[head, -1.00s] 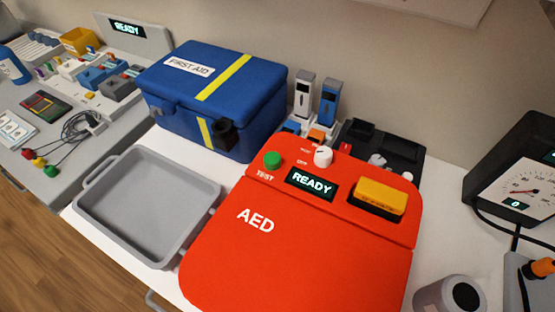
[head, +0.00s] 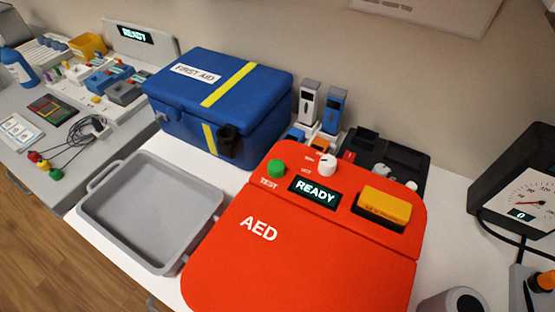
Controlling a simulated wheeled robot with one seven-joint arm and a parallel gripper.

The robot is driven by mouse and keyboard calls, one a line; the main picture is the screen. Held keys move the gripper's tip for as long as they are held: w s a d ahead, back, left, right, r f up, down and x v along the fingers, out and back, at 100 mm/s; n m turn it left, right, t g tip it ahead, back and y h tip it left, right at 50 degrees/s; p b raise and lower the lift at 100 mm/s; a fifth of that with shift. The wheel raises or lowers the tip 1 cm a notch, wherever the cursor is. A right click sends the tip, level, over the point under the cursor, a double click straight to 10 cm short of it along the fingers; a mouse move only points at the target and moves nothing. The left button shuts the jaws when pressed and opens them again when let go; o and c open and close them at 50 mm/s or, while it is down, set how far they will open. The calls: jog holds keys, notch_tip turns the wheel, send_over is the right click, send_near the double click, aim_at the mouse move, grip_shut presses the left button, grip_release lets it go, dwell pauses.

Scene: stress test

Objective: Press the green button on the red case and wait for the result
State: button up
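The red AED case (head: 290,265) lies flat on the white counter, right of centre in the head view. Its green button (head: 276,168), above the label TEST, is at the case's upper left and nothing covers it. The display (head: 314,193) beside it reads READY. A white knob (head: 327,165) sits above the display, and a yellow-orange block (head: 384,206) sits to its right. My gripper is not in view.
An empty grey tray (head: 118,179) stands left of the case. A blue first aid box (head: 262,108) stands behind. A black gauge (head: 530,195) stands at right. A grey cylinder (head: 455,301) is close to the case's lower right.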

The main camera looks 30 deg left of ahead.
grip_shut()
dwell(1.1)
